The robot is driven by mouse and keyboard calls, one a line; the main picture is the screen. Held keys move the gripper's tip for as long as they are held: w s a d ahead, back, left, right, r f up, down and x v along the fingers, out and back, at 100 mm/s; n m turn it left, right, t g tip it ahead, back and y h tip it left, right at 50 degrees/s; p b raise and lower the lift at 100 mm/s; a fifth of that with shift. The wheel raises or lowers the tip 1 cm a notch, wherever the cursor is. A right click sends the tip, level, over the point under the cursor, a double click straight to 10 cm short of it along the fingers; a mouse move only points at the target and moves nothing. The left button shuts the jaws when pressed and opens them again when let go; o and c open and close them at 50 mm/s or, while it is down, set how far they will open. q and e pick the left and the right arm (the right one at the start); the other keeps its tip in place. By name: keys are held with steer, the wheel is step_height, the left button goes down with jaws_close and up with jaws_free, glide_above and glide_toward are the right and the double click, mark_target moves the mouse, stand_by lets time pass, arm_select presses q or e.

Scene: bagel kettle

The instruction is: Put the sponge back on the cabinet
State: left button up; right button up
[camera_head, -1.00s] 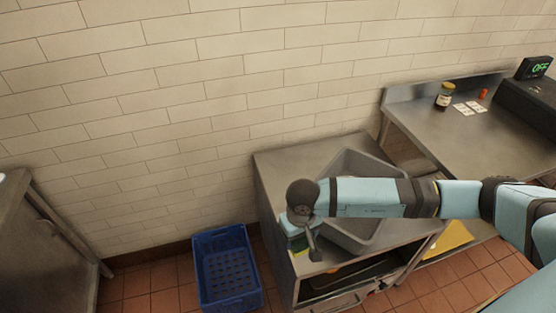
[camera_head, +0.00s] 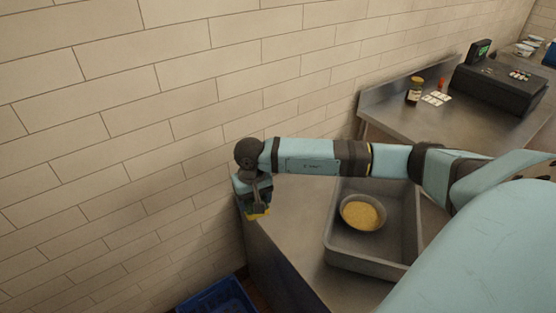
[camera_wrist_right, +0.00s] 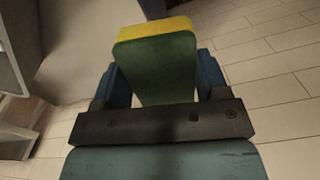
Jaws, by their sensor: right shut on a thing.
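The sponge, yellow with a green side, is in my right gripper (camera_wrist_right: 160,85). In the right wrist view the sponge (camera_wrist_right: 158,58) sits between the two blue fingers. In the head view the right gripper (camera_head: 256,208) points down near the cabinet's left back corner, and a yellow bit of the sponge (camera_head: 258,216) shows below it. The steel-topped cabinet (camera_head: 290,245) lies to the right of and below the sponge. Whether the sponge touches the cabinet top cannot be told. My left gripper is out of view.
A grey basin (camera_head: 334,249) on the cabinet holds a bowl (camera_head: 347,218) with yellow grains. A blue crate (camera_head: 215,298) is on the floor to the left. A tiled wall (camera_head: 130,150) rises behind. A counter (camera_head: 395,123) with a jar (camera_head: 414,92) and register (camera_head: 500,85) stands at right.

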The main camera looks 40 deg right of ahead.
steer(key=w+d+f+m+b, duration=0.2)
steer(key=w+d+m+b, duration=0.1)
steer(key=w+d+b, duration=0.3)
step_height(320, 180, up, 4)
steer(key=m+b, duration=0.4)
steer(key=b, duration=0.4)
glide_above(282, 198)
step_height(282, 198, down, 19)
steer(key=b, duration=0.2)
steer(key=shift+a+b, duration=0.1)
steer(key=shift+b, duration=0.25)
steer(key=shift+w+f, duration=0.1)
steer(key=shift+f, duration=0.3)
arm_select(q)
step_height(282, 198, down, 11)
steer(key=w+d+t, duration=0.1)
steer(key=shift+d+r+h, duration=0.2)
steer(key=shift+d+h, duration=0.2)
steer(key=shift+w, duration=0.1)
arm_select(e)
steer(key=shift+f, duration=0.1)
steer(key=o, duration=0.9)
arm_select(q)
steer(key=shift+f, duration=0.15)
